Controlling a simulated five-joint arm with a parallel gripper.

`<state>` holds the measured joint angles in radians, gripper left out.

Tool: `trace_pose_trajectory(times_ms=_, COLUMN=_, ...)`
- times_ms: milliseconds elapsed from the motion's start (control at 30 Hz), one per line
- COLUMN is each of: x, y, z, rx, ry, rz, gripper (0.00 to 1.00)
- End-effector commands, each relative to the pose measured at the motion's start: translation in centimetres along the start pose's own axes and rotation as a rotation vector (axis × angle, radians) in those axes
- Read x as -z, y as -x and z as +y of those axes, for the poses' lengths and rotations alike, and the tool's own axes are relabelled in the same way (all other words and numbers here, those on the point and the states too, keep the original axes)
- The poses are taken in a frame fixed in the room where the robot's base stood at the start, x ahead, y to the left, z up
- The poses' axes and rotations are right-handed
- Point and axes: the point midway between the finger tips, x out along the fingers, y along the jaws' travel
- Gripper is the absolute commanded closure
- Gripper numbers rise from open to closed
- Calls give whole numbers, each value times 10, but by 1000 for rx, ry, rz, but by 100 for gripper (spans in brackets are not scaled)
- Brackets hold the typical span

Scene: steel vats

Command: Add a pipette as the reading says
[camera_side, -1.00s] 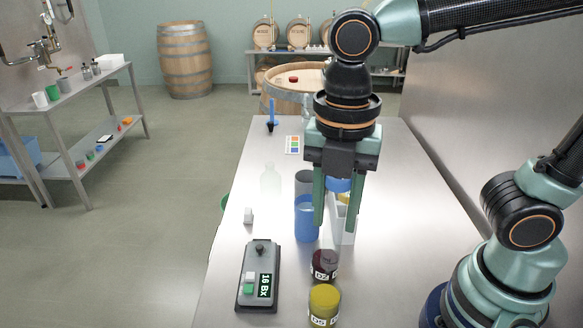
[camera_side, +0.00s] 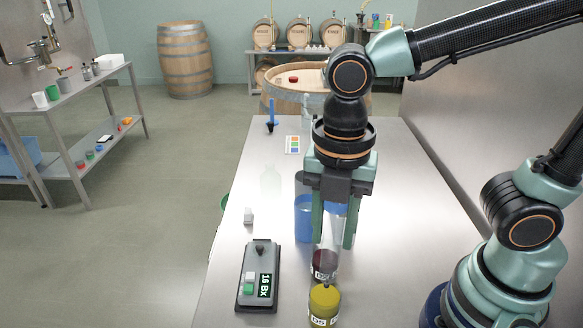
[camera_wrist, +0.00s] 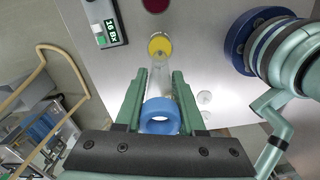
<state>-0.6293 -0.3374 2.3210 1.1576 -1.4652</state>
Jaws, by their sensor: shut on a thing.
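My gripper (camera_side: 334,238) is shut on a pipette, a clear tapered tube (camera_side: 328,232) with a blue top. The blue top (camera_wrist: 160,117) shows between my fingers in the wrist view. The tube points down, and its lower end is over the yellow jar (camera_side: 323,306), also seen in the wrist view (camera_wrist: 160,46). I cannot tell whether the tip is inside it. A dark red jar (camera_side: 324,266) stands behind the tube, partly hidden by it. The meter (camera_side: 258,278) on the left reads "16 Bx"; it also shows in the wrist view (camera_wrist: 105,22).
A blue cylinder (camera_side: 303,222) stands just left of my gripper, close to my left finger. The table is clear at right (camera_side: 410,200).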

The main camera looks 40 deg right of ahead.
Motion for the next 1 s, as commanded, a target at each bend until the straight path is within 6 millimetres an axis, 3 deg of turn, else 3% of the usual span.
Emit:
trace_pose_trajectory(times_ms=533, x=0, y=-5, z=0, rx=1, ry=0, rz=0, gripper=100)
trace_pose_trajectory(times_ms=1000, x=0, y=-30, z=0, rx=3, ry=0, rz=0, gripper=100)
